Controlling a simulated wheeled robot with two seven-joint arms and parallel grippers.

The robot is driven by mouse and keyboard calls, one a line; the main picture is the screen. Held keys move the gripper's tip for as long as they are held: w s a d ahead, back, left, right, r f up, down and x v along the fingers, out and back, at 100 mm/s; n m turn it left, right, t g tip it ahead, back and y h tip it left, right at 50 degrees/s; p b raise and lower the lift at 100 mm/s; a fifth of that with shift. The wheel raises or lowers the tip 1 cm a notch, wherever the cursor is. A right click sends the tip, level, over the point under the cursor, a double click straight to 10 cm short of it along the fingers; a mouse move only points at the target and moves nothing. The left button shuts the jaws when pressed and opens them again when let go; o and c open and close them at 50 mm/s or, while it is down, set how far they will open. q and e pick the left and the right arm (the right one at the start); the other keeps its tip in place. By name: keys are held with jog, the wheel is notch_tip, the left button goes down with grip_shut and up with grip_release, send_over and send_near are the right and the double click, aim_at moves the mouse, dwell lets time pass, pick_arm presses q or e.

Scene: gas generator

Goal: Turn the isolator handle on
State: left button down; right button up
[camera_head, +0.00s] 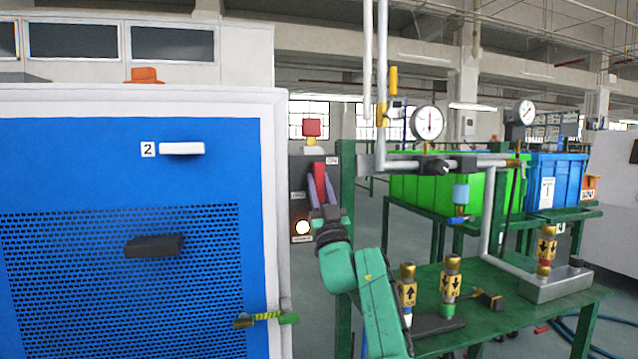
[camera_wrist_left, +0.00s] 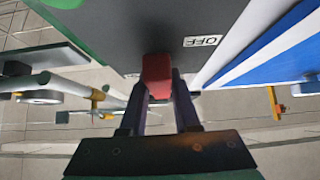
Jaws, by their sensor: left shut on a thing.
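The isolator's red handle (camera_head: 319,174) stands about upright on the front of a narrow grey box (camera_head: 298,181), right of the blue panel. My left gripper (camera_head: 324,203) reaches up to it, and its fingers cover the handle's lower part. In the left wrist view the red handle (camera_wrist_left: 156,72) sits between the two fingers of my left gripper (camera_wrist_left: 159,88), which is shut on it. A label reading OFF (camera_wrist_left: 203,41) shows on the box beside the handle. My right gripper is not in view.
The blue panel (camera_head: 105,165) stands close on the left. A green post (camera_head: 347,170), pipes and a green table (camera_head: 480,329) with valves stand on the right.

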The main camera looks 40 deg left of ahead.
pick_arm(q)
jog(key=shift+r, duration=0.2)
jog(key=c, duration=0.6)
grip_release()
jog(key=shift+c, duration=0.2)
jog(key=shift+f, duration=0.1)
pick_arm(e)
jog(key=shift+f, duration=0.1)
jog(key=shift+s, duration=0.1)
